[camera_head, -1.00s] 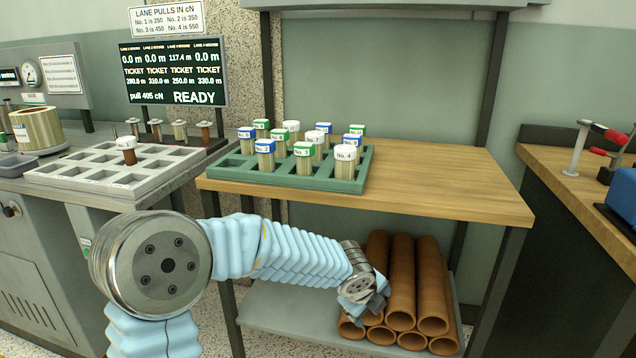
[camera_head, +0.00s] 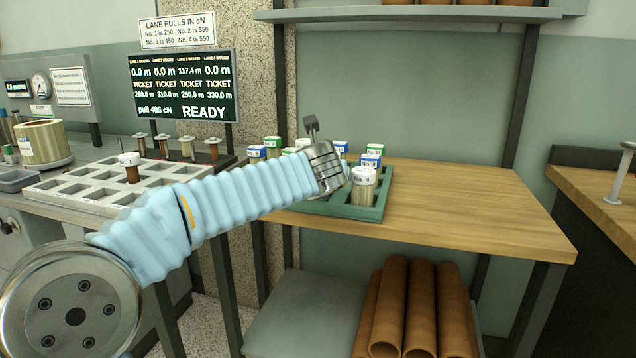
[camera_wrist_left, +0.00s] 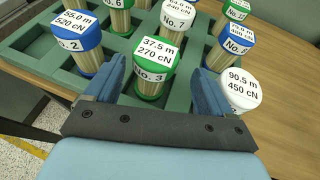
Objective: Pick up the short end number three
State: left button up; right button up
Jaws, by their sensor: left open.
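Short end number three is a green-capped spool (camera_wrist_left: 150,85) in the wrist view, labelled No. 3, 37.5 m, 270 cN. It stands upright in a compartment of the green tray (camera_wrist_left: 112,45). My left gripper (camera_wrist_left: 160,88) is open, with its blue fingers appearing left and right of this spool, not closed on it. In the head view my left gripper (camera_head: 312,126) is over the green tray (camera_head: 372,212), and my wrist hides spool number three. My right gripper is not in view.
Blue-capped No. 2 (camera_wrist_left: 80,45) stands to the left and white-capped No. 4 (camera_wrist_left: 238,92) to the right, close to my fingers. White-capped No. 7 (camera_wrist_left: 176,22) is behind. The wooden table (camera_head: 470,205) is clear right of the tray. A grey tray (camera_head: 75,190) stands left.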

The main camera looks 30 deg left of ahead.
pick_arm(q)
jog(key=x, duration=0.5)
jog(key=shift+a+r+p, duration=0.1)
jog(key=shift+a+p, duration=0.25)
jog(key=c, duration=1.1)
